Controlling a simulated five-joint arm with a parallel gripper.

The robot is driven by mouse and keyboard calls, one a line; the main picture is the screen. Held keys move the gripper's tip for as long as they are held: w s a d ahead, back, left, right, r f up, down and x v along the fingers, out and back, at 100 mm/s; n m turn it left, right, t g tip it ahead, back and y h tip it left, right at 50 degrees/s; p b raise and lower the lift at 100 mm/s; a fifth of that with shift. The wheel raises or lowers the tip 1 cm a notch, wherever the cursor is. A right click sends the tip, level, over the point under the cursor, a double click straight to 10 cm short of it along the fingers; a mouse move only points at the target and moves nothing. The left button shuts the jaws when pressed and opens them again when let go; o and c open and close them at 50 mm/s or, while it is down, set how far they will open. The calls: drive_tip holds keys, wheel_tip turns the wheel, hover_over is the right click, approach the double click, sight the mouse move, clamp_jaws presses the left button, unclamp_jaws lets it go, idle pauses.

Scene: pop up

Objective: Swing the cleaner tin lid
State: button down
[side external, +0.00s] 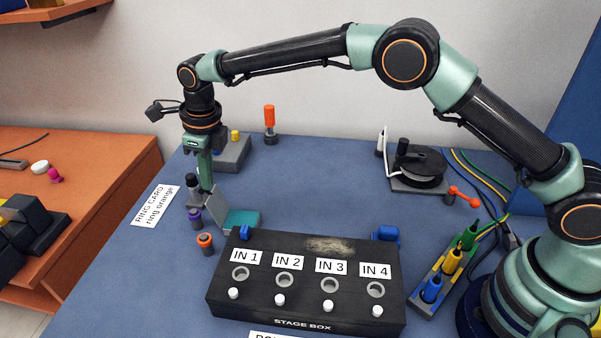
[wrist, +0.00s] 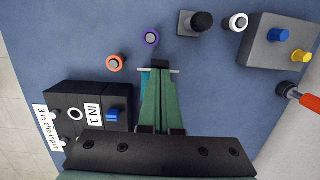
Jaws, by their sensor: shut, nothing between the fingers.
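The cleaner tin is likely the small teal box (side external: 243,222) left of centre in the side view, behind the black stage box. Its grey lid (side external: 219,207) stands raised and tilted at the tin's left edge. My gripper (side external: 206,188) points down with its fingers shut and empty, close above the lid's upper edge. I cannot tell whether they touch. In the wrist view my gripper (wrist: 160,78) covers most of the tin, and only a thin teal strip (wrist: 146,85) shows beside the fingers. The lid is mostly hidden there.
A purple-topped connector (side external: 195,217) and an orange-ringed one (side external: 205,243) stand near the tin. The stage box (side external: 303,308) is in front. A black-capped post (wrist: 195,22), a grey block (wrist: 263,48) and an orange-handled tool (side external: 269,120) stand behind. Bare blue table lies to the right.

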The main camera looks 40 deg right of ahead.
drive_tip(key=shift+w+a+f, duration=0.2)
drive_tip(key=shift+w+a, duration=0.05)
idle(0.3)
drive_tip(key=shift+s+d+r, duration=0.1)
drive_tip(key=shift+s+d, duration=0.45)
drive_tip(key=shift+s+d+r, duration=0.1)
